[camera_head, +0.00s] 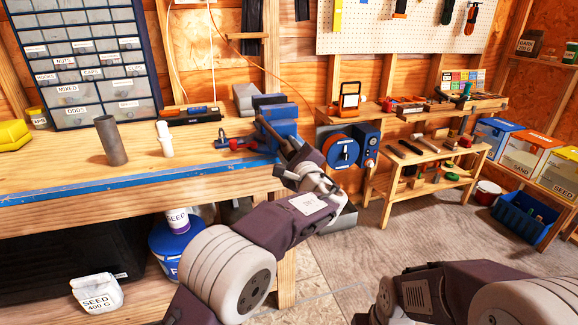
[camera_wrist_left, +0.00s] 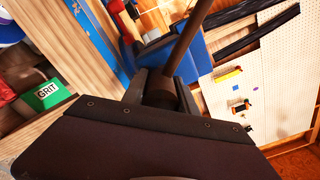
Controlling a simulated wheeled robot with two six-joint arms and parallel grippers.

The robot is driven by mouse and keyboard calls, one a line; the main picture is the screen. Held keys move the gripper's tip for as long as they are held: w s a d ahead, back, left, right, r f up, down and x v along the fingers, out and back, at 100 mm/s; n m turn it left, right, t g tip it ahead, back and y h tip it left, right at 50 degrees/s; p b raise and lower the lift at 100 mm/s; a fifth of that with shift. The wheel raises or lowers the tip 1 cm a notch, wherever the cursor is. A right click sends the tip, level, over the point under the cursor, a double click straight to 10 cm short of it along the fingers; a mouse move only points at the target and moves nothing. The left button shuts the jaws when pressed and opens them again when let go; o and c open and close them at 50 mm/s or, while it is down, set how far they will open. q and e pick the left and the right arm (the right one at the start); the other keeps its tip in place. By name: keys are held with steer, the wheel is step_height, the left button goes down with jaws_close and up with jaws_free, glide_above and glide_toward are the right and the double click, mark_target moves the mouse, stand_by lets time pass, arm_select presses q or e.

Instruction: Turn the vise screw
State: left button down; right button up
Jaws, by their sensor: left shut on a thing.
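The blue vise (camera_head: 277,122) is mounted at the right end of the workbench, with grey jaws on top. My left gripper (camera_head: 292,150) reaches its front from below right. In the left wrist view, the blue vise body (camera_wrist_left: 190,62) lies behind a dark rod, the vise handle (camera_wrist_left: 187,42), which runs from the top edge down to a thicker dark round part. My left gripper (camera_wrist_left: 163,92) is shut on the handle at that part. The fingertips are partly hidden, and my gripper covers most of the screw in the head view. My right arm shows at lower right; its gripper is out of view.
Red-handled tools (camera_head: 240,144) lie left of the vise.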

arm_select(q)
steer(key=n+b, duration=0.3)
steer(key=shift+n+b, duration=0.3)
steer(key=shift+b, duration=0.25)
steer(key=shift+r, duration=0.1)
steer(key=c, duration=1)
jaws_free()
steer(key=shift+a, duration=0.1)
steer(key=shift+o, duration=0.2)
